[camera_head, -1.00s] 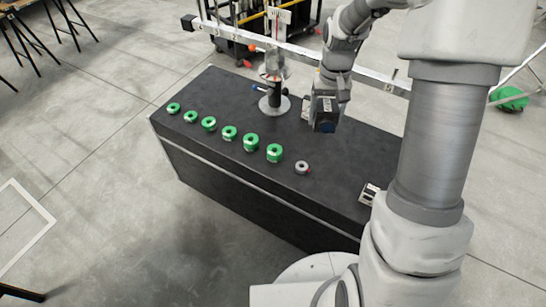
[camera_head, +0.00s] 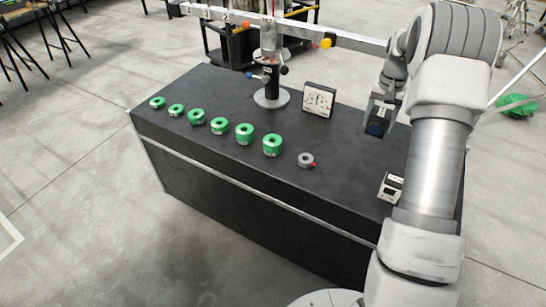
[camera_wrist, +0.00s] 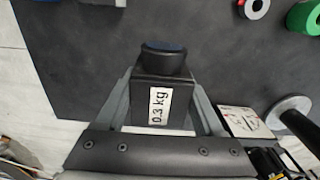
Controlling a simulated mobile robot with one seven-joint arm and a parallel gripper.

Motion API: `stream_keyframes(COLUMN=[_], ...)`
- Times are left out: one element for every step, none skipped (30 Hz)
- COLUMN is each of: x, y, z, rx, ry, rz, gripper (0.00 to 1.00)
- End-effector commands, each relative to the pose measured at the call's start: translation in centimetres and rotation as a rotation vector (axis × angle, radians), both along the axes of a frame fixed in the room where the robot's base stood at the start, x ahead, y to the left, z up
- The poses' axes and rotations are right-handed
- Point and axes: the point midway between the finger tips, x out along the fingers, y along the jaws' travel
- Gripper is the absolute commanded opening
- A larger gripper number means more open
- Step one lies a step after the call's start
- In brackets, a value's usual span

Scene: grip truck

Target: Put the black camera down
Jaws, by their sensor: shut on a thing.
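The black camera (camera_head: 376,129) is a small dark box with a bluish round lens. My gripper (camera_head: 384,102) is shut on it over the right part of the black table (camera_head: 345,150). In the wrist view the camera (camera_wrist: 164,64) sits between the two grey fingers of my gripper (camera_wrist: 163,108), with a white "0.3 kg" label facing me. Bare dark tabletop (camera_wrist: 75,55) shows around it. The camera looks raised above the tabletop, but the gap is hard to judge.
A square dial box (camera_head: 319,99) and a round-based stand (camera_head: 271,98) are at the back. Several green rings (camera_head: 245,133) line the left, with a grey ring (camera_head: 305,160) nearby. A small white-faced box (camera_head: 390,186) sits at the right edge. Tabletop between is clear.

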Motion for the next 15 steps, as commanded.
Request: stream_keyframes(x=[0.2,0.2,0.2,0.2,0.3,0.3,0.3,0.2,0.2,0.1,-0.1,-0.3,-0.6,-0.9,-1.3], y=[-0.5,-0.6,-0.8,-1.0,-1.0,-1.1,-1.1,-1.1,-1.0,-0.9,-0.7,-0.3,0.0,0.4,0.9], z=[-0.9,-1.0,-1.1,-1.1,-1.2,-1.2,-1.2,-1.2,-1.2,-1.3,-1.5,-1.8,-2.1,-2.4,-2.8], rx=[-0.002,-0.002,-0.002,-0.002,-0.001,-0.001,-0.001,-0.001,-0.001,-0.001,-0.001,-0.001,0.0,0.0,0.0], ry=[-0.003,-0.003,-0.003,-0.003,-0.002,-0.002,-0.002,-0.002,-0.002,-0.002,-0.001,-0.001,0.001,0.0,0.0], rz=[-0.009,-0.013,-0.018,-0.02,-0.022,-0.024,-0.025,-0.025,-0.025,-0.024,-0.024,-0.024,-0.024,-0.023,-0.023], gripper=[0.4,0.4,0.4,0.4,0.4,0.4,0.4,0.4,0.4,0.4,0.4,0.4,0.4,0.4,0.4])
